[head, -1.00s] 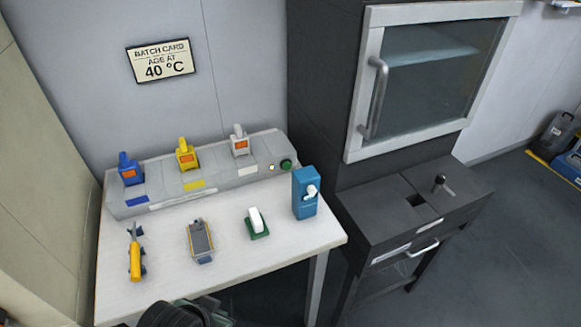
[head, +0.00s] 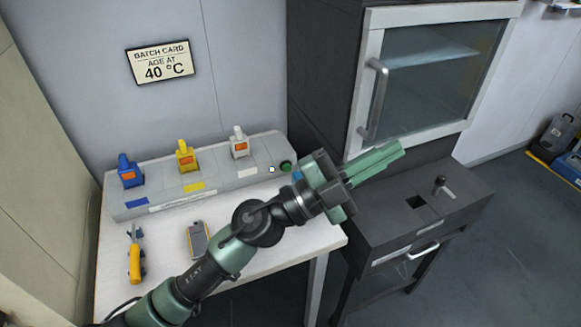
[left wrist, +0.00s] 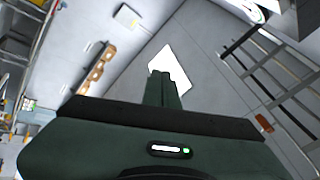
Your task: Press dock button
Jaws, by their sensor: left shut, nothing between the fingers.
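The dock (head: 215,180) is a long grey sloped block at the back of the white table. A round green button (head: 287,166) is on its right end, with a small white light (head: 271,169) beside it. Blue (head: 130,172), yellow (head: 186,157) and white (head: 239,143) devices with orange screens stand in the dock. My left gripper (head: 388,158) is shut and empty, right of the button and apart from it, in front of the dark cabinet. Its shut fingers also show in the left wrist view (left wrist: 162,88). My right gripper is not in view.
On the table (head: 112,285) lie a yellow-handled tool (head: 134,262) and a grey handheld device (head: 198,240). The oven (head: 440,75) and a black stand with a lever (head: 440,184) are at the right. A batch card (head: 160,62) hangs above.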

